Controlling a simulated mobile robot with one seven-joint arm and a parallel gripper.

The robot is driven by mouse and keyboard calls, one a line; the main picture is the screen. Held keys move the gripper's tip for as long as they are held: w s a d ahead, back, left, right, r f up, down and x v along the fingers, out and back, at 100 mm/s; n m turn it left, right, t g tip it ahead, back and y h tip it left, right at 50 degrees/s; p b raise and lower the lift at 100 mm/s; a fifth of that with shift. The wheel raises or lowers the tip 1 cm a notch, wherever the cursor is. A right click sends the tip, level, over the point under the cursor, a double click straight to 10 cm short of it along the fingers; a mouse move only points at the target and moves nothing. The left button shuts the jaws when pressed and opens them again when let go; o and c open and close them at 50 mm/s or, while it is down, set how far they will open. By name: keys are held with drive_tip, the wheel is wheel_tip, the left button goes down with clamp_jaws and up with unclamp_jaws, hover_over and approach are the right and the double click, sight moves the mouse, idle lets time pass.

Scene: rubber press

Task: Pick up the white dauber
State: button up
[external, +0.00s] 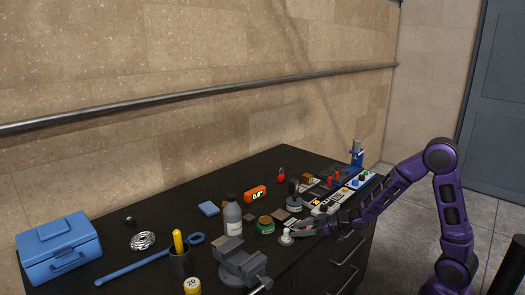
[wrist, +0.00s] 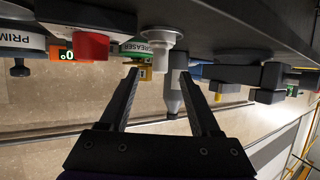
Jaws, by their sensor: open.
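The white dauber (external: 286,238) stands on the dark bench top near its front edge, a small white piece with a wider round base. In the upside-down wrist view the white dauber (wrist: 166,38) sits just beyond the fingertips, roughly centred between them. My gripper (external: 296,231) is right beside it in the external view. In the wrist view my gripper (wrist: 162,76) has its two dark fingers spread apart with nothing held between them. I cannot tell from these frames whether a finger touches the dauber.
A green-labelled degreaser tin (external: 265,226) and a grey bottle (external: 232,216) stand close behind the dauber. A grey vise (external: 241,264) is at the front left. A red-topped item (wrist: 90,45) shows beside the dauber in the wrist view. A blue toolbox (external: 58,249) is far left.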

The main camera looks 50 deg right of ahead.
sight(279, 239)
drive_tip(key=x, duration=0.3)
drive_tip(key=shift+w+f, duration=0.1)
drive_tip(key=shift+b+x, duration=0.45)
drive_tip(key=shift+x, duration=2.2)
drive_tip(key=shift+f, duration=0.1)
clamp_jaws()
